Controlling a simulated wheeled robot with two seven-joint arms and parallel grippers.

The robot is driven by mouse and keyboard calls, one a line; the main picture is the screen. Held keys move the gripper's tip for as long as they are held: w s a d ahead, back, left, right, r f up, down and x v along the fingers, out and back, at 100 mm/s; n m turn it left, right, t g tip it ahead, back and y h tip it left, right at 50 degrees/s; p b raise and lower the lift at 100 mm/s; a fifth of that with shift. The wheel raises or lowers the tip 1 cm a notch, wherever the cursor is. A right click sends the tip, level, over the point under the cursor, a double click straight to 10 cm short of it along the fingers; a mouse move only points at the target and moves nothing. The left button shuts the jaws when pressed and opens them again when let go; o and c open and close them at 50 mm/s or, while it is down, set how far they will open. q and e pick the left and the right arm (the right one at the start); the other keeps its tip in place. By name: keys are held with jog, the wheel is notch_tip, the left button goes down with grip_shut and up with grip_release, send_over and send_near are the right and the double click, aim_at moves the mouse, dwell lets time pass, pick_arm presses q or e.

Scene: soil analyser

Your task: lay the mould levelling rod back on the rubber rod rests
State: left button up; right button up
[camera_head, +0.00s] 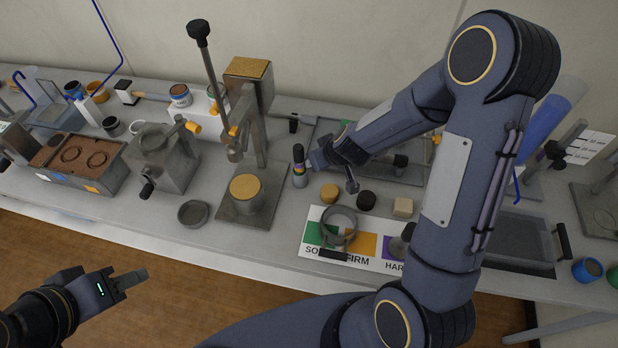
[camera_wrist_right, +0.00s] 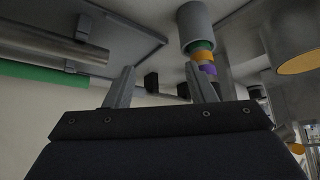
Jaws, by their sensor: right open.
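A grey metal rod (camera_wrist_right: 40,42), which looks like the levelling rod, shows at upper left in the right wrist view. Dark blocks, like a rubber rest (camera_wrist_right: 75,66), show on both sides of it near its end. I cannot tell whether it rests on them; its other end is out of view. My right gripper (camera_head: 335,172) is open and empty, apart from the rod, its fingers framing the right wrist view (camera_wrist_right: 160,88). My right arm hides part of the back tray in the head view. My left gripper (camera_head: 128,282) is off the bench front, its finger gap not clear.
A banded grey cylinder (camera_head: 299,170) stands beside my right gripper. A colour card (camera_head: 312,247) with a grey ring (camera_head: 339,228) lies in front. Small sample blocks lie between. A lever press (camera_head: 250,205) stands left. The grey tray (camera_head: 322,130) is behind.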

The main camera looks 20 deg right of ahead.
pick_arm(q)
notch_tip(320, 180, up, 11)
jog(key=p, duration=1)
jog(key=shift+p, duration=0.35)
pick_arm(e)
jog(key=s+a+r+m+h, duration=0.1)
jog(key=s+r, duration=0.3)
jog(key=r, duration=0.6)
jog(key=shift+s+r+m, duration=0.15)
jog(key=shift+s+m, duration=0.15)
jog(key=shift+m, duration=0.3)
jog(key=shift+r, duration=0.1)
